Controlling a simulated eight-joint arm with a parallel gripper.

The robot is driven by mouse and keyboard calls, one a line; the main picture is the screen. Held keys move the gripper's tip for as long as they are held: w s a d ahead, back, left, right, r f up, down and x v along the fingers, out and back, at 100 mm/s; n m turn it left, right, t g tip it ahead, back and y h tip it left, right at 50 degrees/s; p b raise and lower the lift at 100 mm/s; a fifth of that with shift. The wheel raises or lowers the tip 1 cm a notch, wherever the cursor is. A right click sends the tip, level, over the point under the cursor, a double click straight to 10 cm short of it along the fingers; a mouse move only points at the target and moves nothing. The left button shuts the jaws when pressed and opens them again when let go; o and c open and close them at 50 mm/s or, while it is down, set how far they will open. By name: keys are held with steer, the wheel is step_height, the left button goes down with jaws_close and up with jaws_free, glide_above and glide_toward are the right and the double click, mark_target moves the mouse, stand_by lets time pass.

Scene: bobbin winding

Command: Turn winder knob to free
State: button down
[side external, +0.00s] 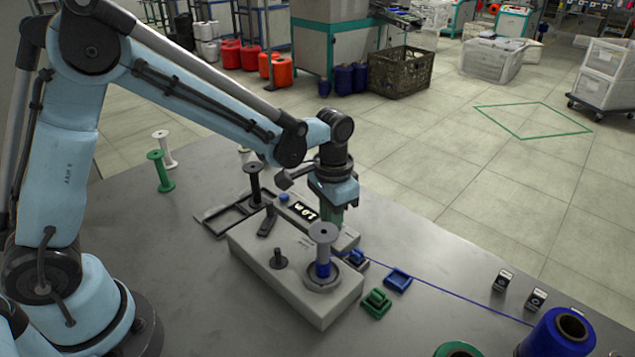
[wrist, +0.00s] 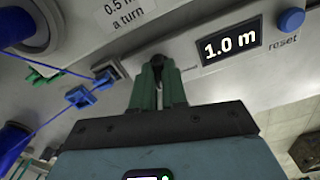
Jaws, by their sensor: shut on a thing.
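The grey winder (side external: 285,285) stands on the table, with a raised back part that carries a display (side external: 303,210). In the wrist view the display (wrist: 231,47) reads 1.0 m. My gripper (wrist: 160,75) points at the winder's face, its green fingers shut on the small dark winder knob (wrist: 158,61). Only the knob's tip shows between the fingers, and its setting cannot be read. In the side view my gripper (side external: 330,215) is behind the bobbin, and the knob is hidden. The grey bobbin (side external: 323,235) stands upright on the winder with blue thread around its lower part.
The table's right middle is mostly clear.

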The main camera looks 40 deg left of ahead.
steer(key=shift+n, duration=1.2)
steer(key=c, duration=1.2)
jaws_free()
steer(key=shift+o, duration=0.2)
steer(key=shift+r, duration=0.1)
step_height(320, 180, up, 12)
